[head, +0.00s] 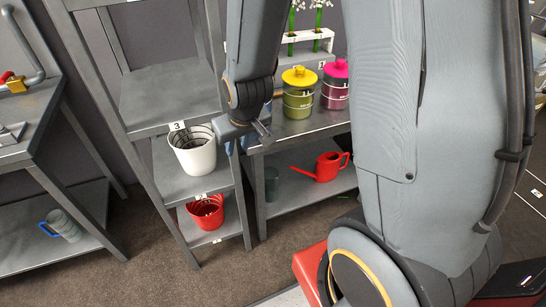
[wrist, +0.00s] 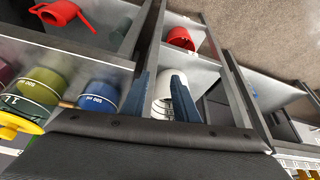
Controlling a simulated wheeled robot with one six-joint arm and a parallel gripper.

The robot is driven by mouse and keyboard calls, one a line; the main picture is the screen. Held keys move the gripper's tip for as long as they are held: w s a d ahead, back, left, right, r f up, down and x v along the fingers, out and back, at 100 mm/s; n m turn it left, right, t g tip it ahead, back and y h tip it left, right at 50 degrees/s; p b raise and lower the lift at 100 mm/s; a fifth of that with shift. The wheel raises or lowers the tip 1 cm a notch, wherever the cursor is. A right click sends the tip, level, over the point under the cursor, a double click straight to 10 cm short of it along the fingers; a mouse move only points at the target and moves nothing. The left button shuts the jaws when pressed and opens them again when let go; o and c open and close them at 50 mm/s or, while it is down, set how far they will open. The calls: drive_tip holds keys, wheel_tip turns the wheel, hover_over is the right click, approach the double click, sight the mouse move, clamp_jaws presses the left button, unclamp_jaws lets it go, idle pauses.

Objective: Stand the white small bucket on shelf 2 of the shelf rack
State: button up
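The white small bucket (head: 195,155) is upright in the shelf rack (head: 105,85), on the shelf (head: 170,188) just below the one whose edge carries the label 3 (head: 177,126). Dark lines show inside it. My gripper (head: 238,140) is just right of the bucket in the head view, its fingertips partly hidden. In the wrist view my gripper (wrist: 162,95) has its two blue-grey fingers apart, and the bucket (wrist: 162,88) shows between and beyond them. The right finger overlaps part of it. Whether a finger touches it I cannot tell.
A red bucket (head: 206,212) stands on the shelf below. To the right, a table (head: 310,125) holds yellow-lidded (head: 299,92) and pink-lidded (head: 335,85) canisters, with a red watering can (head: 328,167) beneath. A grey post of the rack stands close to my gripper. A blue-handled mug (head: 62,225) is far left.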

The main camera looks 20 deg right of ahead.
drive_tip(key=s+d+r+g, duration=0.2)
drive_tip(key=s, duration=0.4)
drive_tip(key=s+d+r+m+g, duration=0.1)
drive_tip(key=s+d+r+g, duration=0.1)
drive_tip(key=s, duration=0.5)
drive_tip(key=shift+d+r+m+h, duration=0.3)
drive_tip(key=shift+d+r, duration=0.1)
drive_tip(key=shift+r, duration=0.2)
drive_tip(key=shift+s+d, duration=0.1)
